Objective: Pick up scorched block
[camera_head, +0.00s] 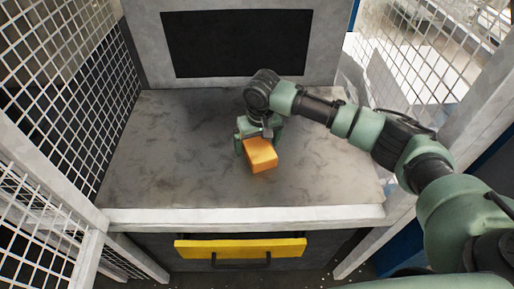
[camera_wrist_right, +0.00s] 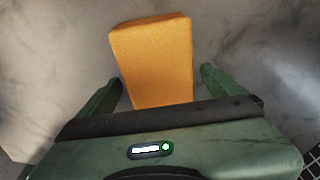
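An orange-yellow foam block (camera_head: 261,156) lies on the grey worktop, right of its middle. It fills the centre of the right wrist view (camera_wrist_right: 155,60), where its faces look plain, with no clear scorch mark. My right gripper (camera_head: 258,138) is low over the worktop at the far end of the block. In the right wrist view its two green fingers stand on either side of the block's near end, with a narrow gap at the right finger. The left finger is very close to the block; whether it touches I cannot tell. My left gripper is not in view.
The worktop (camera_head: 160,160) is otherwise bare, with free room left of the block. Mesh panels (camera_head: 75,85) stand at the left, and a grey wall with a dark panel (camera_head: 235,43) stands behind. A white ledge (camera_head: 240,217) and a yellow-fronted drawer (camera_head: 240,249) are at the front.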

